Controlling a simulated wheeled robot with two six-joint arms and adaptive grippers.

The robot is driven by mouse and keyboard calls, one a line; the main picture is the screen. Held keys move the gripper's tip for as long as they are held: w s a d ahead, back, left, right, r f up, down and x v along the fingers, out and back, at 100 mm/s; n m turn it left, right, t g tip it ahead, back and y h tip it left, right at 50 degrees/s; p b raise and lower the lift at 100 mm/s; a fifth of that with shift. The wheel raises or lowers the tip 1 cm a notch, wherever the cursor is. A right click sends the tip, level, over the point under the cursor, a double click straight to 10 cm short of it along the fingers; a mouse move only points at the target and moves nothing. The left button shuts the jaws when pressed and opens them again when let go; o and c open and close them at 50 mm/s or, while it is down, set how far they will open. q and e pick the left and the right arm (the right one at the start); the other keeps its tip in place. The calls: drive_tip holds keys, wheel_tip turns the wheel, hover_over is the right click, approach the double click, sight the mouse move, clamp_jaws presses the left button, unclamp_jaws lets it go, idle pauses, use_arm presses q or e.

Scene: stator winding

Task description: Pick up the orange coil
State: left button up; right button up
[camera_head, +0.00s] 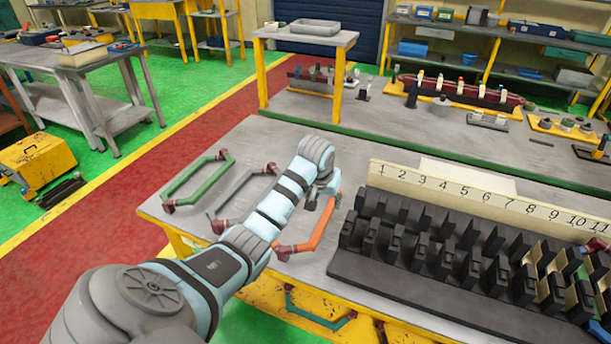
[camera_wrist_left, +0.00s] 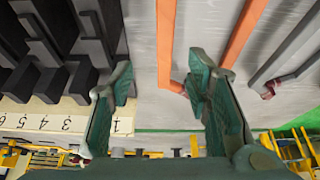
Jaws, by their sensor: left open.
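The orange coil (camera_head: 318,230) lies on the grey table, just left of the black slotted stator block (camera_head: 420,262). My left gripper (camera_head: 326,190) is over the coil's far part and hides some of it. In the left wrist view the gripper (camera_wrist_left: 160,78) is open and empty. One long orange bar (camera_wrist_left: 165,40) shows between its fingers. The other orange bar runs past the right finger, which hides part of it. I cannot tell whether the fingers touch the coil. My right gripper is not in view.
A dark grey coil (camera_head: 236,194) and a green coil (camera_head: 190,188) lie left of the orange one. A numbered strip (camera_head: 470,192) stands behind the stator block. A teal coil (camera_head: 318,318) shows below the table edge.

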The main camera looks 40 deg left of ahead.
sight(326, 215)
use_arm(q)
drive_tip(key=b+x, duration=0.1)
drive_tip(key=x, duration=0.6)
drive_tip(key=s+b+x, duration=0.1)
drive_tip(key=x, duration=0.3)
drive_tip(key=shift+w+a+f+b, duration=0.2)
drive_tip(key=shift+a+f+b, duration=0.15)
drive_tip(key=shift+f, duration=0.1)
drive_tip(key=shift+c, duration=0.4)
drive_tip(key=shift+r, duration=0.1)
clamp_jaws()
